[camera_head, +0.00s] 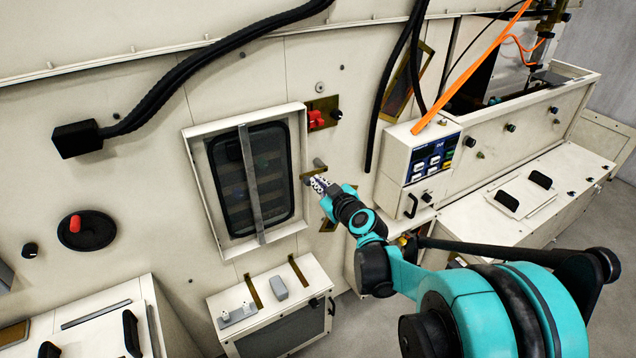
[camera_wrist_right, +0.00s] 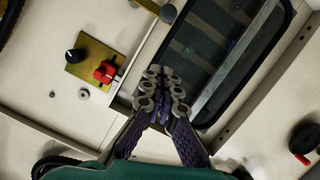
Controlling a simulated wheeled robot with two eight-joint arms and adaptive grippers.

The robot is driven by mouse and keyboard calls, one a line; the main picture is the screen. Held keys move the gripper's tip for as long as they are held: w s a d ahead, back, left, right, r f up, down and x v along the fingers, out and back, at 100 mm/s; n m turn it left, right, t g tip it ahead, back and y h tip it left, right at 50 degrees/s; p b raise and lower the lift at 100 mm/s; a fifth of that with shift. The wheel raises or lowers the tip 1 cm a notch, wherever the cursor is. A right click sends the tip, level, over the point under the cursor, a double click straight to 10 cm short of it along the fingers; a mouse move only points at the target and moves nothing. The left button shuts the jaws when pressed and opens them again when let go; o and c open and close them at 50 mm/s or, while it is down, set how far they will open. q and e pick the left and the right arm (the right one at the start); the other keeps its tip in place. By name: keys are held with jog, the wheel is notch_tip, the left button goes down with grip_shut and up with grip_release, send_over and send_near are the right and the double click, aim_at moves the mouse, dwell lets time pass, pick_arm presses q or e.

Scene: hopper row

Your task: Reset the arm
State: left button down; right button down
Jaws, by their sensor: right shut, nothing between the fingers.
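My right arm, teal and black, reaches in from the lower right in the head view. Its gripper (camera_head: 319,184) is shut and empty, close to the right edge of the framed window panel (camera_head: 215,185). In the right wrist view the gripper fingers (camera_wrist_right: 160,80) are together, in front of the window frame's edge, with nothing between them. I cannot tell whether the fingertips touch the panel. My left gripper is not in view.
A red knob (camera_head: 315,119) sits on a brass plate above the gripper. A control box (camera_head: 425,155) with a blue panel juts out at right. A low box with slots (camera_head: 265,298) stands below the window. A red-handled dial (camera_head: 87,229) is at far left. Black cables cross the wall.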

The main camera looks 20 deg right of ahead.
jog(key=shift+a, duration=0.1)
jog(key=s+a+f+g+y+b, duration=0.2)
jog(key=s+a+f+g+b, duration=0.35)
jog(key=s+a, duration=0.7)
jog(key=s+f+m+g+h+b, duration=0.1)
jog(key=s+f+m, duration=0.1)
jog(key=s+f, duration=0.3)
jog(key=s+f+m+g+h, duration=0.1)
jog(key=s+f, duration=0.3)
jog(key=s, duration=0.5)
jog(key=shift+s+a+f+m+g+b, duration=0.15)
jog(key=shift+a+f+m+g+b, duration=0.1)
jog(key=shift+f+m+g+b, duration=0.2)
